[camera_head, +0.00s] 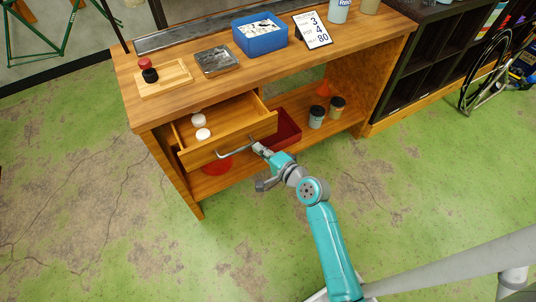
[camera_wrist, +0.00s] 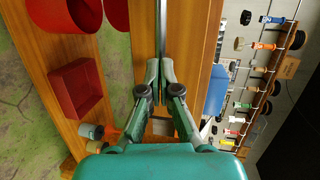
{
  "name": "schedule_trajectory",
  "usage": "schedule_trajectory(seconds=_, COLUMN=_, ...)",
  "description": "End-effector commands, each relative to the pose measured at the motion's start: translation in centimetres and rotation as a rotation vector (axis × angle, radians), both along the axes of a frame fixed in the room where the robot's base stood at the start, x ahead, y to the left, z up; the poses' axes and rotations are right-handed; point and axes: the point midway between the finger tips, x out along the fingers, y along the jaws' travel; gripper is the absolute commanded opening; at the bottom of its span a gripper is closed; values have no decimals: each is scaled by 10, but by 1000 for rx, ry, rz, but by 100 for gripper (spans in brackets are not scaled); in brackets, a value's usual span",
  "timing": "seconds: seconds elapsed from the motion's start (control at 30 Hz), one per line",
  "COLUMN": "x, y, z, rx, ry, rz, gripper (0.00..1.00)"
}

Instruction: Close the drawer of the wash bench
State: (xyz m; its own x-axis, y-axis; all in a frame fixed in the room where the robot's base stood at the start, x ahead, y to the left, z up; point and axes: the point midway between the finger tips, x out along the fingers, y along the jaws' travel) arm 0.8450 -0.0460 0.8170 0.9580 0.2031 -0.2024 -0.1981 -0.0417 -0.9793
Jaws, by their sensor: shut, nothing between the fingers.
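The wash bench (camera_head: 150,112) is a wooden bench with its drawer (camera_head: 228,139) pulled out at the left, under the top. Two white round pieces (camera_head: 202,127) lie in the drawer. The grey bar handle (camera_head: 236,149) is on the drawer front. My gripper (camera_head: 257,148) is at the right end of the handle, in front of the drawer. It is shut with nothing held. In the wrist view my gripper (camera_wrist: 160,72) points along the drawer front (camera_wrist: 190,35), with the handle bar (camera_wrist: 161,30) at its tips; I cannot tell whether they touch.
A red bin (camera_head: 287,128), jars (camera_head: 317,117) and an orange funnel (camera_head: 324,88) stand on the lower shelf. The top holds a blue box (camera_head: 260,38), a number card (camera_head: 312,31) and a tray (camera_head: 216,61). The green floor in front is clear.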

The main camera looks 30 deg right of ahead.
Motion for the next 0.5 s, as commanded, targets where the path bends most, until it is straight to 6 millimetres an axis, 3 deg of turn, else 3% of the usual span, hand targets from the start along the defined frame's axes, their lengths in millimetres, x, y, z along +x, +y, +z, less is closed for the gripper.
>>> schedule_trajectory(seconds=0.5, x=8, y=1, z=-1, rx=0, ry=0, rz=-1, gripper=0)
